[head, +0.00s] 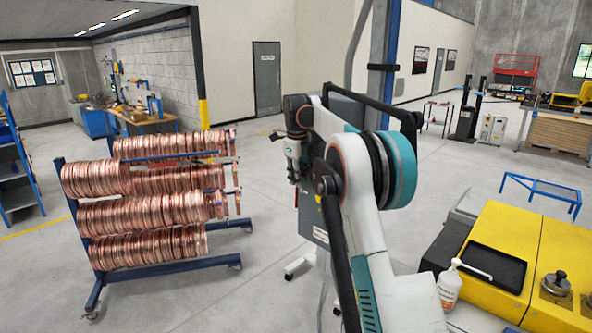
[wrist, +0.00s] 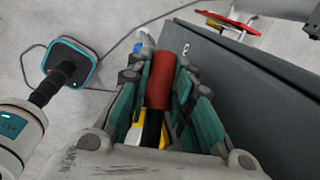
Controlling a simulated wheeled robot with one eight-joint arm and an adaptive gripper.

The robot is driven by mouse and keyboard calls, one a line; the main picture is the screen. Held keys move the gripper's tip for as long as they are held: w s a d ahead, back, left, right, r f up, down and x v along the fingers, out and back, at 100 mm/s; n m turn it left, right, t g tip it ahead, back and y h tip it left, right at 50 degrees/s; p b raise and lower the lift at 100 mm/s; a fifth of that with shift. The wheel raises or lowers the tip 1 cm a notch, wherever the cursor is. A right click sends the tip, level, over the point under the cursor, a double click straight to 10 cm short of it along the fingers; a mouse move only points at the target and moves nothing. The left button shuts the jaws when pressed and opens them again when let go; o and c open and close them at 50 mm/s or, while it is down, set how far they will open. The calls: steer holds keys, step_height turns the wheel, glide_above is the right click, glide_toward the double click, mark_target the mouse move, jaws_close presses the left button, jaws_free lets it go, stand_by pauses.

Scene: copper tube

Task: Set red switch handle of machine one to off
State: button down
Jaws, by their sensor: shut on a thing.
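The red switch handle (wrist: 160,80) is a red cylinder on a black shaft, with a yellow part around its lower end. It shows in the wrist view between the two teal-padded fingers of my gripper (wrist: 162,62), which is shut on it. The grey machine cabinet (wrist: 245,75) lies right of the handle in the wrist view. The label showing the switch's on and off positions is not visible.
A rack of copper coils (head: 150,205) stands to the left on blue legs. A yellow machine (head: 505,250) with a pump bottle (head: 450,288) is at the right. A red wheel (wrist: 235,22) sits beyond the cabinet in the wrist view. Open floor lies behind.

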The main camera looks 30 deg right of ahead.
steer(key=shift+s+d+f+g, duration=0.1)
steer(key=shift+s+f+g, duration=0.25)
steer(key=shift+f+g, duration=0.15)
steer(key=c, duration=1.7)
jaws_free()
steer(key=shift+r, duration=0.1)
steer(key=r, duration=0.4)
steer(key=a+r, duration=0.1)
steer(key=r, duration=0.6)
steer(key=shift+s+a+r, duration=0.15)
steer(key=shift+a+r, duration=0.15)
